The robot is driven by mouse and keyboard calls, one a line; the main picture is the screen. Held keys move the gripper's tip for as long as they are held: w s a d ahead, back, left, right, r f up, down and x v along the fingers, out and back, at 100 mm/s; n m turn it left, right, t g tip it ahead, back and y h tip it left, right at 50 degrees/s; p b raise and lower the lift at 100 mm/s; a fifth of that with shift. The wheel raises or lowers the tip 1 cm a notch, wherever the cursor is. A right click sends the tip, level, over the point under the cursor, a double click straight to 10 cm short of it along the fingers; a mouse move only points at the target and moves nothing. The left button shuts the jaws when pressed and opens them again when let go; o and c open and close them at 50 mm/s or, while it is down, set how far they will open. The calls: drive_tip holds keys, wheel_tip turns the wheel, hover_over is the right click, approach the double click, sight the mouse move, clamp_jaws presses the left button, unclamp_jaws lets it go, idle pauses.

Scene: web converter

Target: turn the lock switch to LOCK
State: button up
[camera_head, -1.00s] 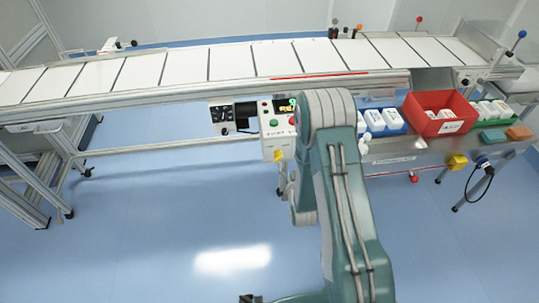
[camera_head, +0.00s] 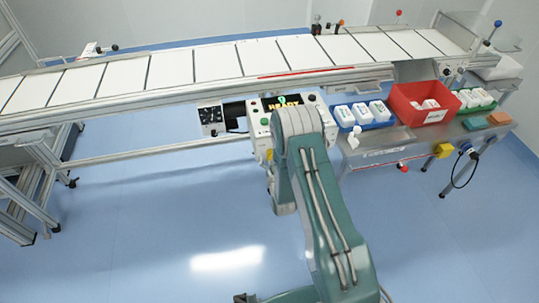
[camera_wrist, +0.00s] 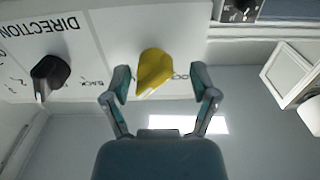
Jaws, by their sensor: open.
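The lock switch looks to be the yellow knob (camera_wrist: 155,68) on the white panel (camera_wrist: 115,30) in the wrist view. Its narrower lower end tilts to the left. Upside-down lettering beside it is partly covered; "OCK" shows on its right, so I cannot tell which word it is. My gripper (camera_wrist: 161,88) is open, with one finger on each side of the knob's lower part; gaps show, and I cannot tell the depth. In the head view the control box (camera_head: 262,122) is partly behind my arm, which hides my gripper.
A black knob (camera_wrist: 50,73) under "DIRECTION" is left of the yellow one in the wrist view. The conveyor (camera_head: 170,67) runs behind the box. A side table (camera_head: 385,155) at right holds a red bin (camera_head: 407,100) and a blue tray (camera_head: 375,126). Open blue floor lies in front.

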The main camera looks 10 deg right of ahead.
drive_tip(key=shift+w, duration=0.45)
drive_tip(key=shift+w+d, duration=0.2)
drive_tip(key=shift+d, duration=0.25)
